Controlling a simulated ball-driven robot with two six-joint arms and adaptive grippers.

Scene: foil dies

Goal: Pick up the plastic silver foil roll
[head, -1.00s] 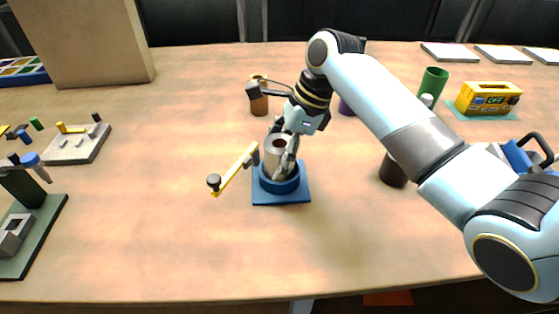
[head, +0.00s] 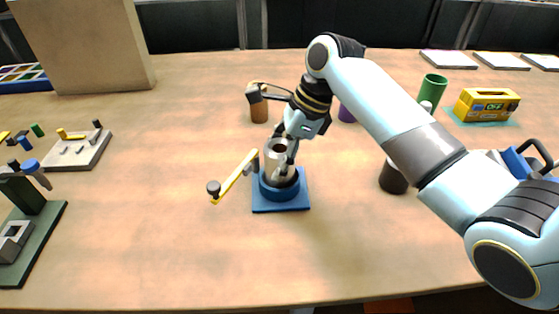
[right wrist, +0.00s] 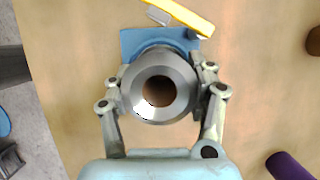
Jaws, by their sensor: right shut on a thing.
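The silver foil roll (head: 277,162) is a short grey hollow cylinder with a dark bore. It stands upright in the round blue holder (head: 281,192) on a square blue base, its lower end hidden by the holder's rim. My right gripper (head: 281,149) is shut on the roll's upper part. In the right wrist view the roll's ring-shaped end (right wrist: 178,92) sits between the two fingers (right wrist: 158,90), with the blue base (right wrist: 130,40) beyond it. I cannot tell whether the roll's lower end touches the holder's floor. My left gripper is not in view.
A yellow lever (head: 234,177) with a dark knob reaches left from the holder. An orange-brown cylinder (head: 258,108), a dark brown one (head: 393,178) and a green cup (head: 433,88) stand nearby. A yellow box (head: 487,105) is at right. The table's front middle is clear.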

